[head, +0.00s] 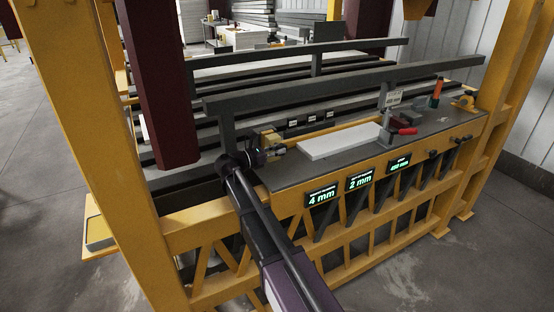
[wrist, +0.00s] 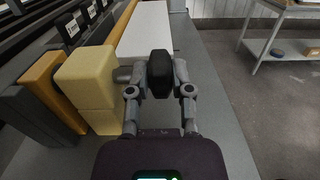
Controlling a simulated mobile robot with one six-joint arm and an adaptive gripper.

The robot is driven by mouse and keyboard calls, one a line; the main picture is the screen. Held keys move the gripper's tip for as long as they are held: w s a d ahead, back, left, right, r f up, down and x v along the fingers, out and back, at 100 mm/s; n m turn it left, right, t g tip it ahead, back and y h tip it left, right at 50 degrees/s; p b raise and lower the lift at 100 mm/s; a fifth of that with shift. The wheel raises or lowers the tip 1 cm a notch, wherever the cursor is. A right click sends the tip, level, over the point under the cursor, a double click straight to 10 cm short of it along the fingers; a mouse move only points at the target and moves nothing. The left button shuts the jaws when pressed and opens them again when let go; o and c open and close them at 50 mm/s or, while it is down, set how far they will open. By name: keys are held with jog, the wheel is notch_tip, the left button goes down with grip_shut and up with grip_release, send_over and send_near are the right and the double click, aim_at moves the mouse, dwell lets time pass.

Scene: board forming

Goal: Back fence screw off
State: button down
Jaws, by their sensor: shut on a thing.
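My gripper (wrist: 160,78) is shut on a black screw knob (wrist: 160,66), one finger on each side of it. A short grey shank joins the knob to the pale yellow block (wrist: 88,78) of the back fence at its left. In the head view my gripper (head: 278,150) is at the left end of the machine table, beside the small yellowish fence block (head: 267,138); the knob is too small there to make out. A white board (head: 340,140) lies flat on the table to the right; it also shows beyond the knob in the wrist view (wrist: 146,30).
Displays on the front beam read 4 mm (head: 320,194) and 2 mm (head: 360,179); a third (head: 399,164) is hard to read. A red-handled clamp (head: 405,131) and an orange-handled tool (head: 437,90) are at the right. Long dark rails (head: 330,88) run above the table.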

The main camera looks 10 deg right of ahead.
jog(key=shift+w+f+t+h+b, duration=0.15)
jog(key=shift+t+h+b, duration=0.15)
jog(key=shift+h+b, duration=0.8)
jog(key=shift+a+r+b, duration=0.1)
jog(key=shift+r+b, duration=0.1)
jog(key=shift+b, duration=0.15)
